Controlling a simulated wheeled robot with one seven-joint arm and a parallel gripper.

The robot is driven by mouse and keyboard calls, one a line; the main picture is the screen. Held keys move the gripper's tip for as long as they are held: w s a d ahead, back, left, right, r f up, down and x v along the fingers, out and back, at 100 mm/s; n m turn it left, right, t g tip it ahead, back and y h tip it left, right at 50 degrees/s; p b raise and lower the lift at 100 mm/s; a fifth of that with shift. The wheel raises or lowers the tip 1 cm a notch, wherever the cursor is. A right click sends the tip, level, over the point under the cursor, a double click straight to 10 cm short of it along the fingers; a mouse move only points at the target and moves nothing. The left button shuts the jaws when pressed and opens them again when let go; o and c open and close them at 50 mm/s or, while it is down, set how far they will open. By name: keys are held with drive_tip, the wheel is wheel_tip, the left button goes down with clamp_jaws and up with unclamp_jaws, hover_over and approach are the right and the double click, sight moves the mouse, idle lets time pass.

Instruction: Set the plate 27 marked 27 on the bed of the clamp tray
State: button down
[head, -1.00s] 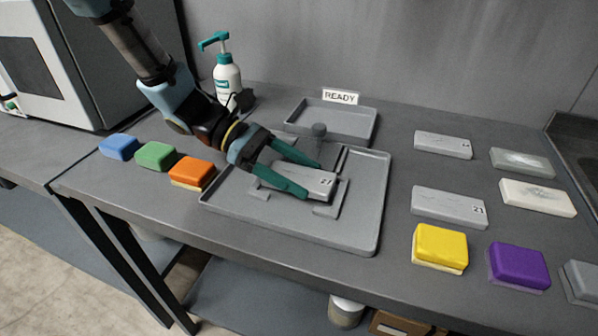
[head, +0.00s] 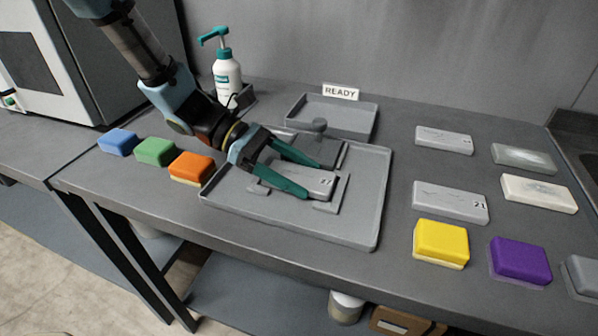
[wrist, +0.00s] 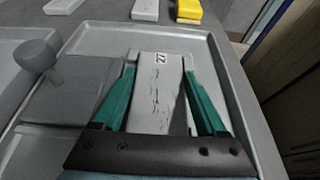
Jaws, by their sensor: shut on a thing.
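The plate 27 (head: 318,184) is a grey slab with "27" at its far end. My gripper (head: 312,181) is shut on it, with one green finger along each long side. In the wrist view, plate 27 (wrist: 158,98) lies lengthwise between the fingers with its mark facing up. The clamp tray (head: 368,205) is a wide grey tray with a low rim. The plate is low over its bed, between raised corner pieces (head: 327,207). I cannot tell whether the plate touches the bed. A round knob (head: 320,125) stands at the tray's back, beside a dark flat panel.
A shallow tray (head: 365,122) with a READY sign (head: 340,92) stands behind. Plate 21 (head: 450,201), other grey plates and a yellow block (head: 440,243) lie to the right. Blue, green and orange (head: 192,167) blocks line the left. A pump bottle (head: 227,75) stands at the back.

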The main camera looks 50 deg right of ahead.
drive_tip(key=shift+f, duration=0.1)
unclamp_jaws()
